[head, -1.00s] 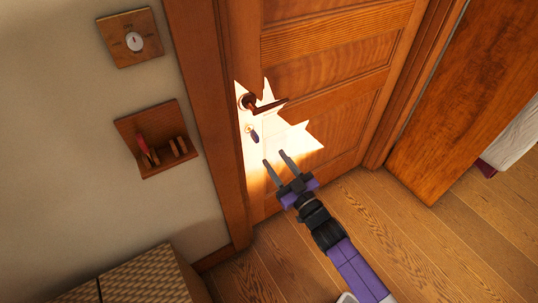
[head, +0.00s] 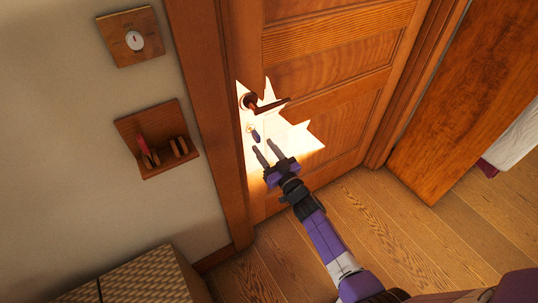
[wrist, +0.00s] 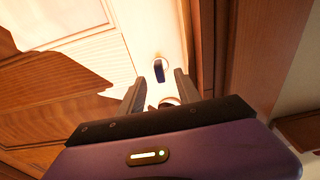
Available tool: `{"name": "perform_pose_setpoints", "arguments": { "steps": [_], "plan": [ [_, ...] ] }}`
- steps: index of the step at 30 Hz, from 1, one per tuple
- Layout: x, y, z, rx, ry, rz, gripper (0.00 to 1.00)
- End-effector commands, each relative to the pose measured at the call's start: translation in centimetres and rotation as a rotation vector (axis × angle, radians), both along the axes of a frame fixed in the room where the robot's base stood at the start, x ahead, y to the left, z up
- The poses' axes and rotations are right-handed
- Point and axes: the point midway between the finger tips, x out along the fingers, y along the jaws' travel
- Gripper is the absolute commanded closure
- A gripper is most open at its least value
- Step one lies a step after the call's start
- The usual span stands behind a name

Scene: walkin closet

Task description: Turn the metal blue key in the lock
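The blue key (head: 255,136) sits in the lock on the wooden door (head: 330,85), below the dark door handle (head: 268,104). In the wrist view the blue key (wrist: 159,70) shows ahead, between the lines of the two fingers. My gripper (head: 267,151) is open, with its fingertips just below and to the right of the key, and it does not appear to touch it. In the wrist view my gripper (wrist: 158,80) has its fingers spread apart with nothing held between them.
A wooden dial plate (head: 131,37) and a small wooden wall holder (head: 157,139) with a red item are on the left wall. A woven box (head: 135,283) stands at the lower left. Bright light falls on the door around the lock. The wooden floor (head: 380,225) before the door is clear.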

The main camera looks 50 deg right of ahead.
Motion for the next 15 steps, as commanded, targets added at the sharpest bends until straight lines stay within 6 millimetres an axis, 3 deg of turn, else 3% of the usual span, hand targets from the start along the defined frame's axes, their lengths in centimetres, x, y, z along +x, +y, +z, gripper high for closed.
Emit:
{"name": "perform_pose_setpoints", "arguments": {
  "steps": [15],
  "plan": [
    [4.4, -1.4, 0.4, 0.0, -0.001, -0.002, 0.6]
  ]
}}
